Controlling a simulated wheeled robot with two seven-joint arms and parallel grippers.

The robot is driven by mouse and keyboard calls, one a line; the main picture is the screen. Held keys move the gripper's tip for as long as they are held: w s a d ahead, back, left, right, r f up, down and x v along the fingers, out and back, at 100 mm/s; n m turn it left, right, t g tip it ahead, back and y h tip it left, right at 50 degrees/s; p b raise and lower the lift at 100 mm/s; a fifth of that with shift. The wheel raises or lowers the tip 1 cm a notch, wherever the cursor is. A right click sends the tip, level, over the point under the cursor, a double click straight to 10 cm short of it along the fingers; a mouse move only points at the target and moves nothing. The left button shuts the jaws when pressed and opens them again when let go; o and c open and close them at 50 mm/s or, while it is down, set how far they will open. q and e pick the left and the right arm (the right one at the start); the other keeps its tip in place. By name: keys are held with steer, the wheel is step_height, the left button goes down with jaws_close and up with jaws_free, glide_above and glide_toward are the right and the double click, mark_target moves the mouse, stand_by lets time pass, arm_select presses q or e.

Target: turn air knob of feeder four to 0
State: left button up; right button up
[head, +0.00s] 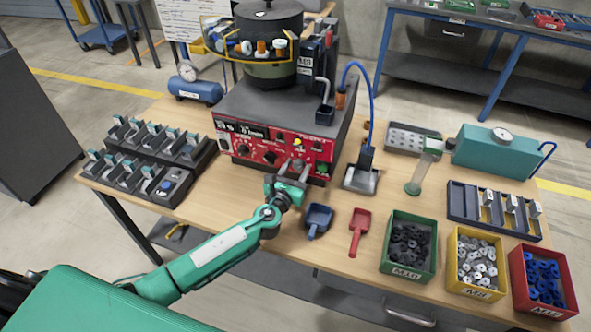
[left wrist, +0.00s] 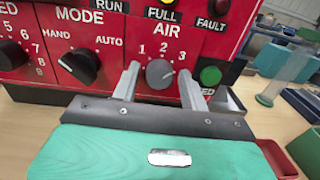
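The AIR knob (left wrist: 159,73) is a round grey knob on the red control panel (head: 250,146), with the numbers 1, 2 and 3 above it. A small pale mark on its face seems to point right, below the 3. No 0 shows on its dial. My left gripper (left wrist: 159,80) is open, with one finger on each side of the knob and a small gap showing on both sides. Whether the fingertips reach past the knob's face I cannot tell. In the head view my left gripper (head: 293,170) is at the panel's lower right and hides the knob. My right gripper is not in view.
A green button (left wrist: 210,75) is just right of the right finger. The black MODE knob (left wrist: 78,66) is left. A blue scoop (head: 317,220) and red scoop (head: 359,230) lie on the table before the feeder. A grey stand (head: 361,178) with a blue hose is right.

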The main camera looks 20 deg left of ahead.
arm_select(q)
steer(key=c, duration=0.7)
